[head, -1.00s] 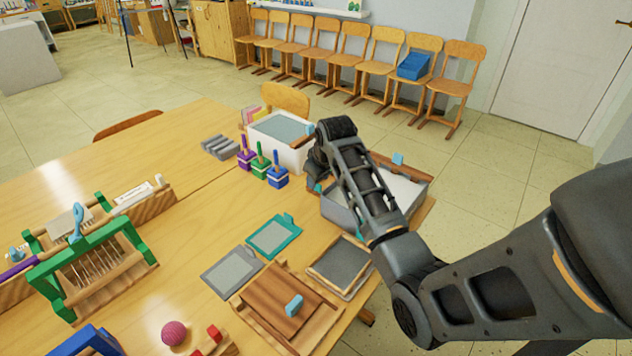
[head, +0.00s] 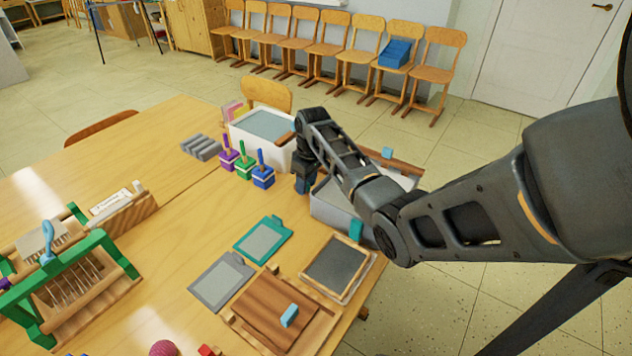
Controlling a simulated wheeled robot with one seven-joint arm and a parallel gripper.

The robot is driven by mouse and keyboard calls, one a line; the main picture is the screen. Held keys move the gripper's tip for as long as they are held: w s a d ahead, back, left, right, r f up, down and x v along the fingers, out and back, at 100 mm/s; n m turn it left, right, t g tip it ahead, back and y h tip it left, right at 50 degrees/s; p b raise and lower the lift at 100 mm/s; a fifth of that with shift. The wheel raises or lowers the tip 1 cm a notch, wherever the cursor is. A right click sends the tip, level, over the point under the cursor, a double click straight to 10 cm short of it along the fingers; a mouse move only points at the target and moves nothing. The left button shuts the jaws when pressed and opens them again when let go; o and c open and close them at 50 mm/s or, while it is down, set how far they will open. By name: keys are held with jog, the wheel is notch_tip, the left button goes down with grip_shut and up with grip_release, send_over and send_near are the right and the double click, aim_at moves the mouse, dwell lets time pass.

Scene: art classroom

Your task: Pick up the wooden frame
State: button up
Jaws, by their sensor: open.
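A wooden frame (head: 369,279) with a dark grey panel inside lies flat near the table's right edge, in front of a grey tub. My gripper (head: 303,187) points down at the left end of that tub, behind the frame and apart from it. Its fingers are small and dark in this view, and I see nothing held between them. The gripper is open. My forearm passes behind the frame and covers part of the tub.
Teal (head: 263,239) and grey (head: 221,282) framed screens lie left of the wooden frame. A wooden board with a blue handle (head: 289,315) is in front. The grey tub (head: 335,211), a white tub (head: 272,148) and coloured stamps (head: 263,176) stand behind.

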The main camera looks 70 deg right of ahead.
jog(key=shift+f, duration=0.45)
grip_shut()
